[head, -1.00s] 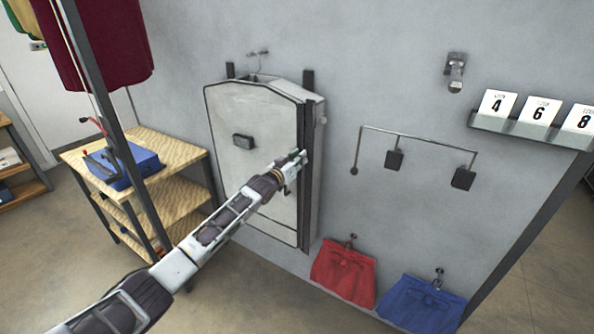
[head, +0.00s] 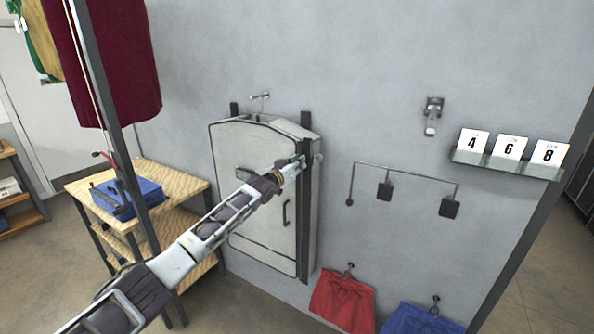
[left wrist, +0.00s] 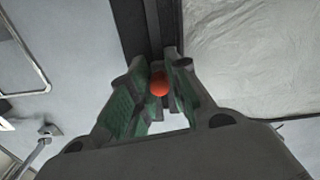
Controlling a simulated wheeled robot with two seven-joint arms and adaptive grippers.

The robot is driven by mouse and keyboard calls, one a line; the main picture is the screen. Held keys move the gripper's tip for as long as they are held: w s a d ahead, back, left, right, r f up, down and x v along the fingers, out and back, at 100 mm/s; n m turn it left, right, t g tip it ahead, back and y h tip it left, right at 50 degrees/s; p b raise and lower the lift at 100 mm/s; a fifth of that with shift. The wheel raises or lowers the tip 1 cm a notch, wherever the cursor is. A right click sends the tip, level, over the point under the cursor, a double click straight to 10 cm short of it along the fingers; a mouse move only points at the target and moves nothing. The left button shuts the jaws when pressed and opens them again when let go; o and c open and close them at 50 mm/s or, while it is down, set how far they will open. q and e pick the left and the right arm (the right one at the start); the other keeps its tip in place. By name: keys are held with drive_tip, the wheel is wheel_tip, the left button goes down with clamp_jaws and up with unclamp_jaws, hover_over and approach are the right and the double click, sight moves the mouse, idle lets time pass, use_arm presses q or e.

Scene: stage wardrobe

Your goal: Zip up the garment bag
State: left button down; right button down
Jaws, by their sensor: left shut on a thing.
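The pale grey garment bag (head: 262,222) hangs upright on the wall from a hook. A dark zip strip (head: 305,230) runs up the right edge of its front; in the left wrist view the dark strip (left wrist: 154,30) runs beside the bag's wrinkled pale cloth (left wrist: 240,50). My left gripper (head: 300,162) is at this strip, near the bag's top right. In the left wrist view its green-padded fingers (left wrist: 158,95) are shut on a red zip pull (left wrist: 159,84). The pull is hidden in the head view. My right gripper is not in view.
A wooden shelf unit (head: 180,185) with a blue box stands left of the bag. A metal wall rail (head: 400,172) and red shorts (head: 343,297) are to its right. A dark post (head: 100,90) and hanging maroon cloth are at upper left.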

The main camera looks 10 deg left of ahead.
use_arm(q)
drive_tip(key=shift+r, duration=0.95)
drive_tip(key=c, duration=1.4)
unclamp_jaws()
drive_tip(key=shift+s+f, duration=0.15)
drive_tip(key=shift+f, duration=0.05)
drive_tip(key=shift+v, duration=5.85)
drive_tip(key=shift+r, duration=0.1)
